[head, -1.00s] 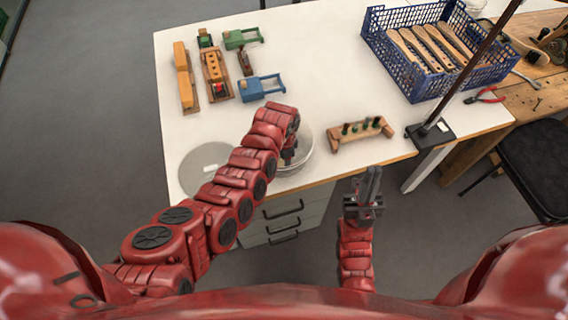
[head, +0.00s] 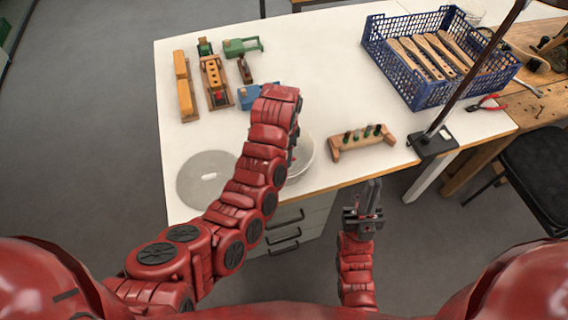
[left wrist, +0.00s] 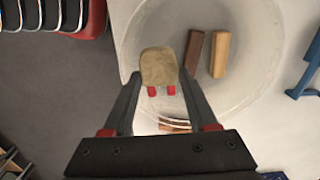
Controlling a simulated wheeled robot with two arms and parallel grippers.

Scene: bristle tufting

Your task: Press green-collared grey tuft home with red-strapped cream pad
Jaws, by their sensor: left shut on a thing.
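The cream pad (left wrist: 158,66), with two red straps at its lower edge, is between the fingers of my left gripper (left wrist: 160,80) in the left wrist view. The gripper is shut on it above a round clear tub (left wrist: 255,85). In the head view my left wrist hides most of this. My right gripper (head: 370,190) is empty, its fingers together, in front of the table edge. A small wooden stand (head: 362,143) on the table holds several upright dark tufts, some with green. I cannot tell which is the grey one with the green collar.
The tub (head: 305,163) holds a brown block (left wrist: 194,60) and a tan block (left wrist: 221,54). A round grey disc (head: 205,180) lies left of it. Blue crate (head: 420,90), lamp-like post base (head: 432,142) and wooden fixtures (head: 215,82) stand around. The table's middle is clear.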

